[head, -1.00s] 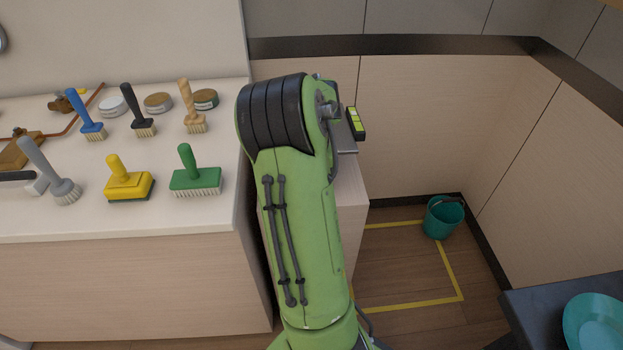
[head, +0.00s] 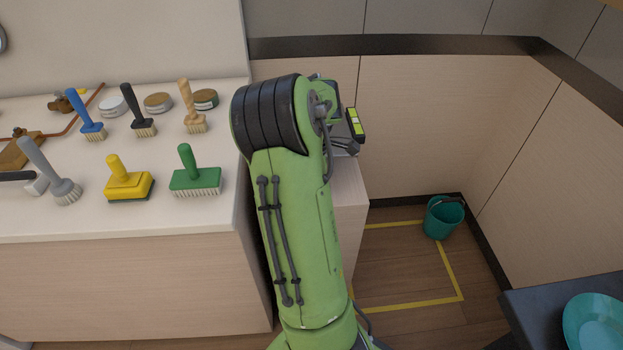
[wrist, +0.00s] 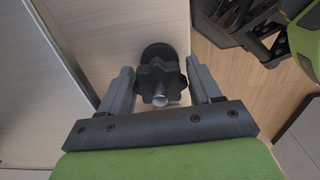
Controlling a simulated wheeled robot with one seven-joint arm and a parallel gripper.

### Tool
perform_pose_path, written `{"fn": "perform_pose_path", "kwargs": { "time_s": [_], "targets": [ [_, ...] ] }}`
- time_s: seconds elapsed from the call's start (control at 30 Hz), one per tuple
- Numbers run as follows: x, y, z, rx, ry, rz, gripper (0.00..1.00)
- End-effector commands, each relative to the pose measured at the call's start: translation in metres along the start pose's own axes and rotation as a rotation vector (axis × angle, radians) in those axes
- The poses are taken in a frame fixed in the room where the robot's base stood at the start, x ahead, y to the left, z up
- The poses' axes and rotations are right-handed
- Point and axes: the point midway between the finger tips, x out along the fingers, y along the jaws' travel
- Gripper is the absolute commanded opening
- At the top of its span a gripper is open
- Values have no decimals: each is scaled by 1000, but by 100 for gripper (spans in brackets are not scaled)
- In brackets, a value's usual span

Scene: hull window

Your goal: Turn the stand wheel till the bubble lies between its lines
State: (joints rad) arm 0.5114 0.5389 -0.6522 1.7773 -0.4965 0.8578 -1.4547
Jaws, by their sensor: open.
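The stand wheel (wrist: 158,84) is a black lobed knob with a pale metal stub at its centre, seen in the wrist view. My gripper (wrist: 160,68) is open, with one grey finger on each side of the wheel. I cannot tell whether either finger touches it. The level (head: 355,122) is a small yellow-green vial in a dark holder, just right of my arm in the head view. Its bubble and lines are too small to read. My arm hides the wheel and most of the stand in the head view.
A counter (head: 120,225) with several brushes, including a green one (head: 196,178), lies left of my arm. A teal bucket (head: 442,220) stands on the floor at right, by yellow floor lines. A dark table (head: 540,310) with a teal plate (head: 595,322) is at lower right.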

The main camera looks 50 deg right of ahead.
Motion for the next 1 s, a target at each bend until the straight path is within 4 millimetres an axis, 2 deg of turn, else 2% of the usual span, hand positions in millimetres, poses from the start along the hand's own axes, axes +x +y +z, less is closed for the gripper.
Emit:
{"fn": "perform_pose_path", "kwargs": {
  "time_s": [0.13,0.63,1.0],
  "targets": [
    [-11,0,0,1,0,1,63],
    [-70,0,0,2,0,1,63],
    [-70,0,0,2,0,0,63]
  ]
}}
